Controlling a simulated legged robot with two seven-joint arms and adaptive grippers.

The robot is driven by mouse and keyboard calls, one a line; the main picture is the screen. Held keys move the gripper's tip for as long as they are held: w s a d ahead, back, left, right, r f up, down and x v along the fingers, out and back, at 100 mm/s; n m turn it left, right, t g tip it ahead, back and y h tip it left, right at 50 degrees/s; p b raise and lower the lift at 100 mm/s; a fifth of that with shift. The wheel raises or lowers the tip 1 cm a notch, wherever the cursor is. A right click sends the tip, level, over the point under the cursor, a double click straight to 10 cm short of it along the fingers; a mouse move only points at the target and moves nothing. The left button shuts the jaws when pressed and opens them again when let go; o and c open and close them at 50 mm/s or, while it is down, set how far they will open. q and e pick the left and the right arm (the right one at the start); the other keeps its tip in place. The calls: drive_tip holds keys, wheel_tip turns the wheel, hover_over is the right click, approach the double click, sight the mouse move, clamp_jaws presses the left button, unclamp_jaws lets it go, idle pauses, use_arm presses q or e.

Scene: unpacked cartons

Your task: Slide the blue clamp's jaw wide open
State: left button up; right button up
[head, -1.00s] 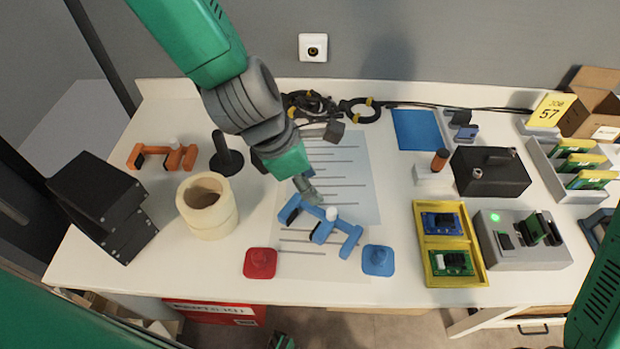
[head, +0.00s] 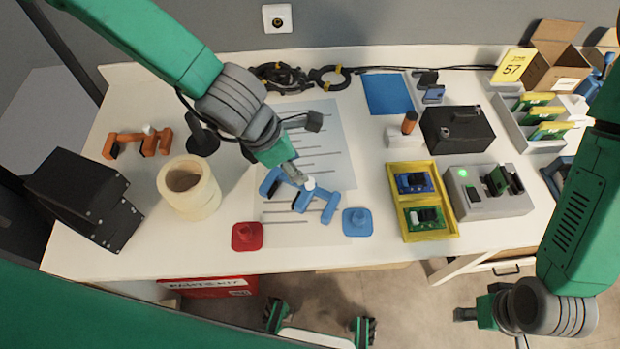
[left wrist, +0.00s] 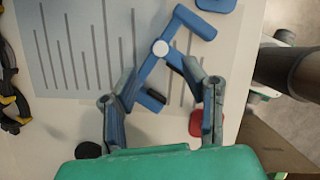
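The blue clamp (head: 327,203) lies on the striped sheet, its bar slanting, with a white round knob (head: 310,183) near its middle. It also shows in the left wrist view (left wrist: 180,30), knob at the centre top. My left gripper (head: 296,176) is over the clamp, pointing down. In the left wrist view its fingers (left wrist: 165,85) are apart, with the clamp's lower part and dark pad between them. The left finger overlaps the clamp's end; I cannot tell whether it touches. My right gripper (head: 472,314) hangs in front of the table, away from the clamp; its opening is unclear.
A red block (head: 247,236) and a blue block (head: 357,221) sit near the front edge. A tape roll (head: 189,188), an orange clamp (head: 139,142) and a black box stack (head: 84,196) stand left. A yellow tray (head: 396,174) and grey fixture (head: 487,198) stand right.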

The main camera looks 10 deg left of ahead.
sight(305, 194)
use_arm(q)
drive_tip(key=x, duration=0.6)
drive_tip(key=shift+d+f+b, duration=0.15)
drive_tip(key=shift+f+b, duration=0.1)
drive_tip(key=shift+b, duration=0.05)
drive_tip(key=shift+w+d+f, duration=0.1)
drive_tip(key=shift+w+f, duration=0.15)
drive_tip(key=shift+f, duration=0.4)
drive_tip(key=shift+c, duration=0.3)
